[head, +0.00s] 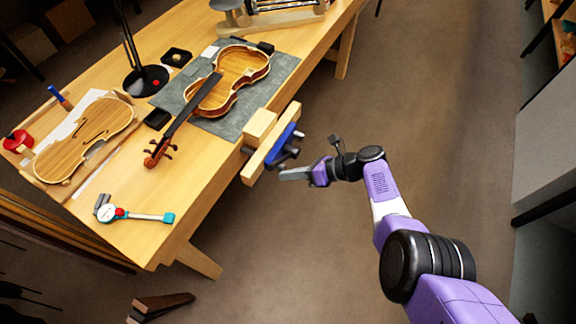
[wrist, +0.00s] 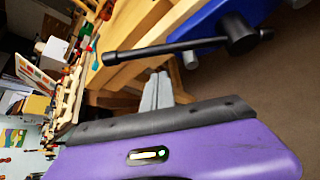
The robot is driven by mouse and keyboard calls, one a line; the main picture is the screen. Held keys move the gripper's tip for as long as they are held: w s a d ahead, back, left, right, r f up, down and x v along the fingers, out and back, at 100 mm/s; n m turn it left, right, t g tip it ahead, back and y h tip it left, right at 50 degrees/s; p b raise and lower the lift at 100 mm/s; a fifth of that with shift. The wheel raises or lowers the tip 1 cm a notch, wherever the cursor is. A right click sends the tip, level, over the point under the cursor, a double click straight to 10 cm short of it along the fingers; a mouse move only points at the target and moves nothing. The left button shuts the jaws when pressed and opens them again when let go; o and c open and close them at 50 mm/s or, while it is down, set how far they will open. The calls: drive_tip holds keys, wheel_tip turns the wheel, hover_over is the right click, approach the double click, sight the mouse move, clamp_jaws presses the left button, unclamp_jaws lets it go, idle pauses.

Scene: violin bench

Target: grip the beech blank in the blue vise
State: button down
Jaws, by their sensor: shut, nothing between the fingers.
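The blue vise (head: 284,144) is on the bench's right edge, with a long pale wooden jaw (head: 256,170) on its bench side. A pale wood block, seemingly the beech blank (head: 259,127), stands between that jaw and the bench edge; I cannot tell whether it is clamped. My gripper (head: 284,174) is shut and empty, just beyond the vise's outer side, near its handle. In the wrist view the shut fingers (wrist: 157,90) are below the vise's black handle bar (wrist: 165,50), and the blue vise body (wrist: 205,27) is at the top. I cannot tell whether they touch the handle.
A violin body with neck (head: 238,78) lies on a grey mat (head: 282,68) on the bench. A violin plate (head: 85,140), a lamp base (head: 146,80) and a dial gauge (head: 112,212) are also there. The floor right of the bench is clear.

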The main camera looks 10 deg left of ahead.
drive_tip(key=f+p+v, duration=0.1)
drive_tip(key=p+v, duration=0.1)
drive_tip(key=v, duration=0.7)
drive_tip(key=shift+s+d, duration=0.25)
drive_tip(key=shift+d, duration=0.3)
drive_tip(key=shift+r, duration=0.1)
